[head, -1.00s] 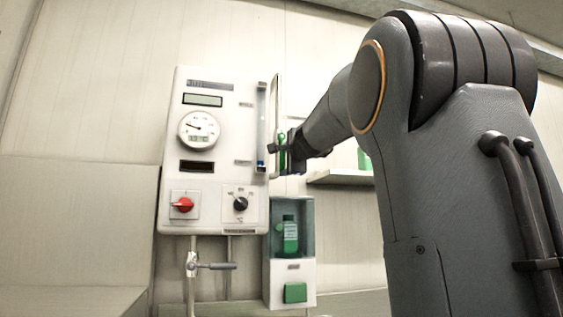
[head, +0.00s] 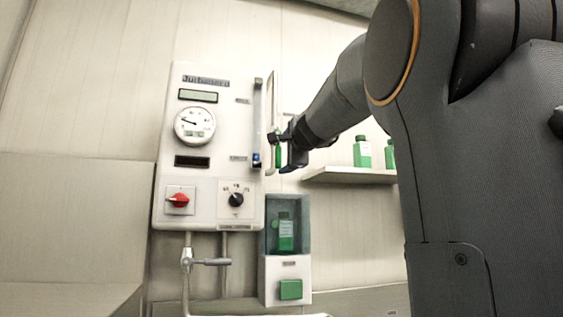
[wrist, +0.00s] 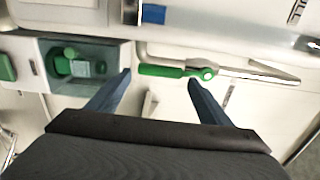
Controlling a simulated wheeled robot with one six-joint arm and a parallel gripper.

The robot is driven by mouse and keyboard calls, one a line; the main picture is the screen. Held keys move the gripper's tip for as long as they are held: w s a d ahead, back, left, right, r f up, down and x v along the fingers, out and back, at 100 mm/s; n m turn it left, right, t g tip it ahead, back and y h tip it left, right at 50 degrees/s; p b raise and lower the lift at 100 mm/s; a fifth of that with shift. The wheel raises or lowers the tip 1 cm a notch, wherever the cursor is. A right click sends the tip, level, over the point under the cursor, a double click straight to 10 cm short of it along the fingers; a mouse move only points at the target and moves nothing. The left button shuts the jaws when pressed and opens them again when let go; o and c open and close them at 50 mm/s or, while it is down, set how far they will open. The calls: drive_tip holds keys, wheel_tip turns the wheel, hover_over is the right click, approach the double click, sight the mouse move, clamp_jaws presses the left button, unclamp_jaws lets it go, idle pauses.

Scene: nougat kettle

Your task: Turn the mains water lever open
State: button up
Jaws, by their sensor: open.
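A green-handled lever (head: 278,156) sits on a thin pale pipe at the right side of the white control panel (head: 208,145). In the wrist view the green lever (wrist: 160,70) lies along the line of the pipe, with its round green pivot at the right end. My gripper (wrist: 158,80) is open, and its two fingertips appear either side of the lever handle; contact cannot be told. In the head view my gripper (head: 281,143) is beside the pipe and covers part of the lever. A grey lever (head: 210,262) sits on another pipe below the panel.
The panel carries a red knob (head: 179,200), a black knob (head: 236,199) and a round gauge (head: 195,126). A dispenser box (head: 287,268) with a green bottle hangs below right. A shelf (head: 345,175) with green bottles is behind my arm.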

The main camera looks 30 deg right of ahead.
drive_tip(key=v, duration=0.3)
drive_tip(key=shift+s+b, duration=0.15)
drive_tip(key=shift+b, duration=0.25)
idle(0.3)
